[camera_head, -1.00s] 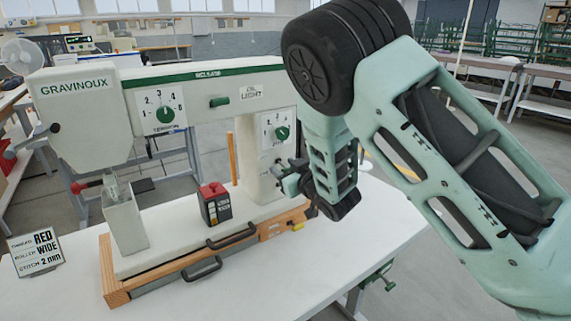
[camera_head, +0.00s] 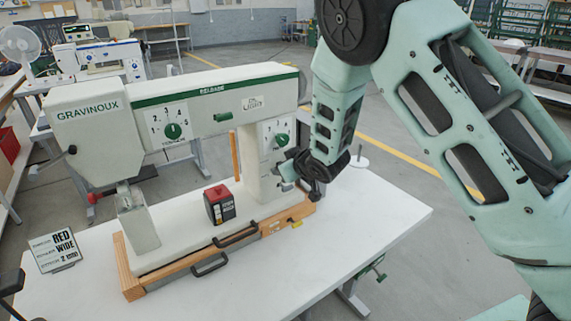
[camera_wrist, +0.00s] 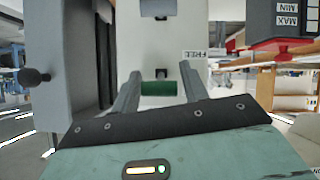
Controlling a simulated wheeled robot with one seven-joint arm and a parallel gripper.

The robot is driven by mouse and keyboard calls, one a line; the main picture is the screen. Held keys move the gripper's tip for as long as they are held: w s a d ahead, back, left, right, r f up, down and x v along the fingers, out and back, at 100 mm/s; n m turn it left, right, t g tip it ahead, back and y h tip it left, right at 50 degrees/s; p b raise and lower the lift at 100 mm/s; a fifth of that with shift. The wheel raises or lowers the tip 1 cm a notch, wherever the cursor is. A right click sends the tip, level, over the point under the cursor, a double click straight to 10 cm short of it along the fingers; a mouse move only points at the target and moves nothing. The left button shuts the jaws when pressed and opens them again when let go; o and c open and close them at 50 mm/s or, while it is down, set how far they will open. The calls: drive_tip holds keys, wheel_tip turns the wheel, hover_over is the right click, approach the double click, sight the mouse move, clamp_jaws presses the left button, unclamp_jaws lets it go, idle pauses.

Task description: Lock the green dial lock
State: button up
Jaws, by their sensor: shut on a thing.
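In the wrist view, my gripper (camera_wrist: 160,80) has its two grey fingers on either side of a short green piece, which I take to be the green dial lock (camera_wrist: 157,88). It sits on a pale face of the machine beside an upside-down "FREE" label (camera_wrist: 193,54). My gripper is shut on it. In the head view, my gripper (camera_head: 288,174) is at the machine's right pillar, just below a green dial (camera_head: 282,139) with numbers. The lock is hidden there by the gripper, and which way it is turned cannot be told.
A sign (camera_head: 55,251) is at the left. The table's right part (camera_head: 385,205) is mostly clear.

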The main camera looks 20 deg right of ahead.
drive_tip(key=o, duration=0.9)
drive_tip(key=shift+s+r, duration=0.1)
drive_tip(key=b+v, duration=0.3)
drive_tip(key=v, duration=1.4)
drive_tip(key=shift+s, duration=0.1)
drive_tip(key=s+a+g, duration=0.3)
drive_tip(key=s, duration=0.6)
drive_tip(key=s+a+f+n+g+h, duration=0.1)
drive_tip(key=s+a+g, duration=0.2)
drive_tip(key=s, duration=0.7)
drive_tip(key=s+a+f+n+g+h, duration=0.1)
drive_tip(key=s+a+g, duration=0.2)
drive_tip(key=s, duration=0.7)
drive_tip(key=shift+a+g, duration=0.3)
drive_tip(key=shift+g, duration=0.8)
